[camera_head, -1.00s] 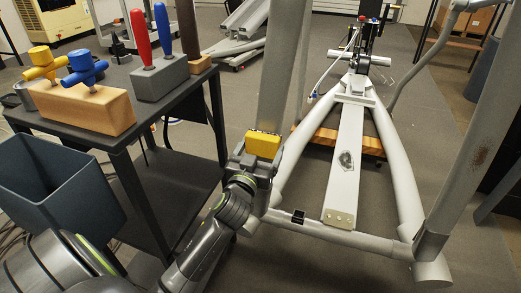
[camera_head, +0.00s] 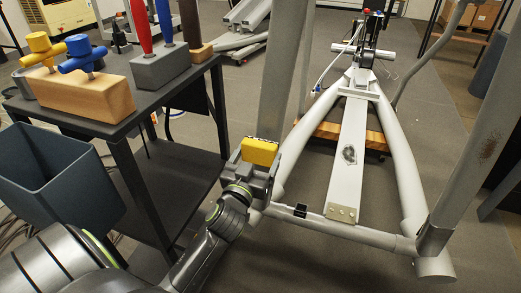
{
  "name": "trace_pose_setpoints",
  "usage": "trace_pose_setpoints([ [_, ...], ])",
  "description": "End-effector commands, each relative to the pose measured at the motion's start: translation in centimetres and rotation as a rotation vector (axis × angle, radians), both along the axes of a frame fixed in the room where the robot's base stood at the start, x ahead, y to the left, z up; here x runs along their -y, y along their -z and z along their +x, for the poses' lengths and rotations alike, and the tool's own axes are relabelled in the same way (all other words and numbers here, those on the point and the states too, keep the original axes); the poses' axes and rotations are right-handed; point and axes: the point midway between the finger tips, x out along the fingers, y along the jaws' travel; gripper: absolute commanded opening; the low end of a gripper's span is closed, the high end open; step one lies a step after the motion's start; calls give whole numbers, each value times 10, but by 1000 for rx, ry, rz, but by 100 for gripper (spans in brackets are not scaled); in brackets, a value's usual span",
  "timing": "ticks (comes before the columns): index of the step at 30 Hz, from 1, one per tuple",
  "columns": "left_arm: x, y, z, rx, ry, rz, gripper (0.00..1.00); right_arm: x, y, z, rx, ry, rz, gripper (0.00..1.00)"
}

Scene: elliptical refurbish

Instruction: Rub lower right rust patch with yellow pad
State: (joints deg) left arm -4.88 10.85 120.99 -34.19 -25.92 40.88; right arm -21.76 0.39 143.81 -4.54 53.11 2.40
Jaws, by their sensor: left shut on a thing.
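My left gripper (camera_head: 255,165) is shut on the yellow pad (camera_head: 261,151) and holds it up, just left of the elliptical's frame (camera_head: 345,170). A brown rust patch (camera_head: 488,147) shows on the grey upright post at the right. The pad is far to the left of this patch and apart from it. A dark patch (camera_head: 349,154) also shows on the centre beam of the frame. I cannot tell whether it is rust. My right gripper is not in view.
A dark cart (camera_head: 150,130) at the left bears a wooden block (camera_head: 85,97) with yellow and blue knobs and a grey holder (camera_head: 160,70) with upright handles. A dark bin (camera_head: 60,190) stands in front. Grey upright tubes rise beside my gripper.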

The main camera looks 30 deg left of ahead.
Motion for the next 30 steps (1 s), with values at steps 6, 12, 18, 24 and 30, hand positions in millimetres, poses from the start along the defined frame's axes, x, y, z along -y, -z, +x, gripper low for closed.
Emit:
trace_pose_setpoints([
  [6,4,-1,-18,1,0,-2,65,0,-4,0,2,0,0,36],
  [12,5,-1,-20,4,1,0,65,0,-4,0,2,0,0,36],
  [18,5,-1,-21,3,1,0,65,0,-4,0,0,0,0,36],
  [24,9,-1,-34,1,1,-3,65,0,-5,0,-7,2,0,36],
  [30,12,-1,-49,2,0,-1,65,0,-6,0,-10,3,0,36],
])
